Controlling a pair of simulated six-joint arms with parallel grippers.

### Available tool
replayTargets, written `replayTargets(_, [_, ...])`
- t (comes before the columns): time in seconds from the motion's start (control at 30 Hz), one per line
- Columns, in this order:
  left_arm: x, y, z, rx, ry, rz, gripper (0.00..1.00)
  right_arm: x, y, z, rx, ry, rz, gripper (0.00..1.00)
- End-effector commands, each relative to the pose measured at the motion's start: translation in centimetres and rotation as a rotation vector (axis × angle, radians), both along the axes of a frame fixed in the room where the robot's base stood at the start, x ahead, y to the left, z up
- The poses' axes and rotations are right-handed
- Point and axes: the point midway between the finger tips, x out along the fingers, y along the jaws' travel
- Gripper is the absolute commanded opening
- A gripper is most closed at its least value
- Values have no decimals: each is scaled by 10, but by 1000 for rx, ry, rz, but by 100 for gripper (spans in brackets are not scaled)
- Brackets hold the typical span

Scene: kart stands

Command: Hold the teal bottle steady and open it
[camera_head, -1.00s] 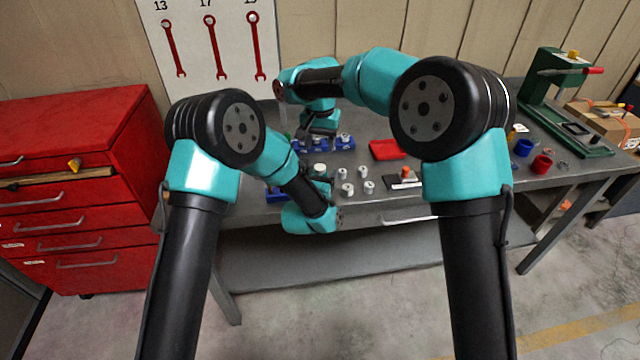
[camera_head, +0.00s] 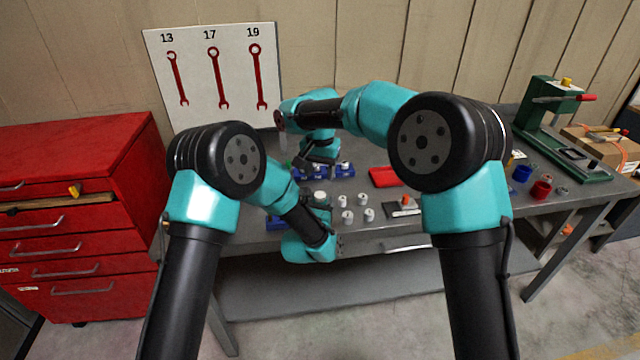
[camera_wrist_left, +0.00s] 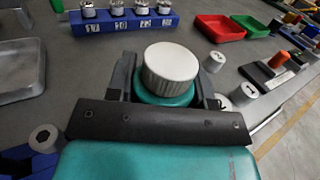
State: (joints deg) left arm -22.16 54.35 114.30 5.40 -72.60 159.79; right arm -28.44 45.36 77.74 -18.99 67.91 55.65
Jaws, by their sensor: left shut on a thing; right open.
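The teal bottle (camera_wrist_left: 165,95) stands upright with a white ribbed cap (camera_wrist_left: 170,66) on top, clear in the left wrist view. My left gripper (camera_wrist_left: 163,88) is shut on the bottle, one finger on each side just below the cap. In the head view the cap (camera_head: 319,195) shows as a small white disc at my left gripper (camera_head: 320,203), and the body is mostly hidden. My right gripper (camera_head: 311,162) is open, behind the bottle near the blue rack. It is apart from the cap.
A blue rack (camera_wrist_left: 125,24) with several capped pieces stands behind the bottle. Several small white-grey cylinders (camera_head: 363,199) stand just right of it. A red tray (camera_head: 384,177) and a dark plate (camera_head: 401,210) lie farther right. The grey bench's front edge is close.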

Motion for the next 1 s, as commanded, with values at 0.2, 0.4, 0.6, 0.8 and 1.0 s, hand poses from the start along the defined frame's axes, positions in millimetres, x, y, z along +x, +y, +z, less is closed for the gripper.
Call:
replayTargets(0.2, [0,0,0,0,0,0,0,0,0,1,0,0,-230,54])
replayTargets(0.4, [0,0,0,0,0,0,0,0,0,2,1,0,-496,54])
replayTargets(0.6, [0,0,0,0,0,0,0,0,0,4,1,0,-760,54])
replayTargets(0.8, [0,0,0,0,0,0,0,0,0,4,1,0,-987,54])
replayTargets(1.0, [0,0,0,0,0,0,0,0,0,5,1,0,-1090,54])
